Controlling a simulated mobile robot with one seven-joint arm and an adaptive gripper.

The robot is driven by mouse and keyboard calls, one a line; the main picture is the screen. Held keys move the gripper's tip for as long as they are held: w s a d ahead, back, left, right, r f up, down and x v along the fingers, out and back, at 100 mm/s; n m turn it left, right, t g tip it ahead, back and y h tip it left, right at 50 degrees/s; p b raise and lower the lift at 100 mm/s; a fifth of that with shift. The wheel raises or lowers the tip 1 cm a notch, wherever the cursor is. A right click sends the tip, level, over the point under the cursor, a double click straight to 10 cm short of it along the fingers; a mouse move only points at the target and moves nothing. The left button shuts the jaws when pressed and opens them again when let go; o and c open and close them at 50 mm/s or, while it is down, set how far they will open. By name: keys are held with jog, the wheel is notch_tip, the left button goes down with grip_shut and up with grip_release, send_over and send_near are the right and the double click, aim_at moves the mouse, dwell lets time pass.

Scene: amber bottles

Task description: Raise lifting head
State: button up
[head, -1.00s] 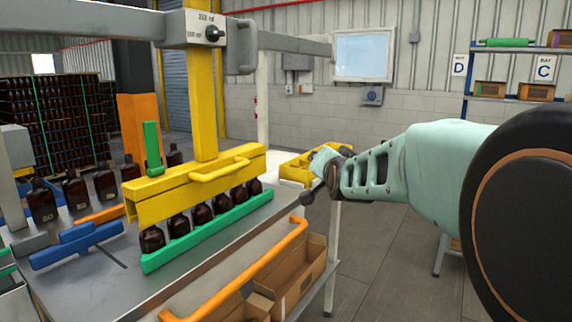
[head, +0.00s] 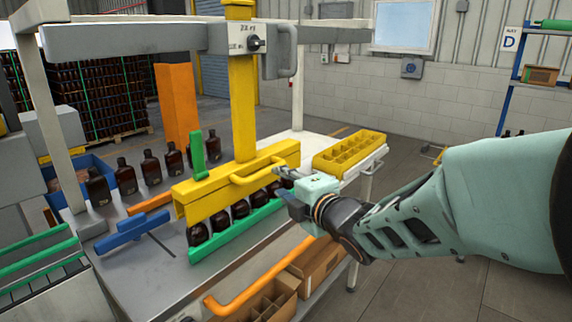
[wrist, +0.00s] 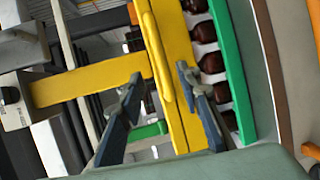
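The lifting head is a yellow beam (head: 238,178) on a yellow column (head: 243,105), low over a row of amber bottles (head: 222,222). A yellow bar handle (head: 257,177) sticks out from its front. My gripper (head: 282,174) is at the right end of this handle in the head view. In the wrist view my gripper (wrist: 158,75) is open, its two dark fingers spread, with the yellow handle (wrist: 156,55) and beam between them in the picture. I cannot tell whether a finger touches the handle.
A green rail (head: 235,236) runs along the front of the bottles. An orange bar (head: 262,282) lines the table's front edge above cardboard boxes (head: 318,266). A yellow divided crate (head: 349,151) stands at the right. A grey crossbar (head: 150,39) spans above.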

aim_at(265, 174)
jog(key=p+x, duration=0.1)
jog(key=x, duration=0.9)
jog(key=shift+w+a+f, duration=0.1)
jog(key=shift+w+a, duration=0.15)
jog(key=shift+a, duration=0.1)
jog(key=shift+c, duration=0.3)
grip_shut()
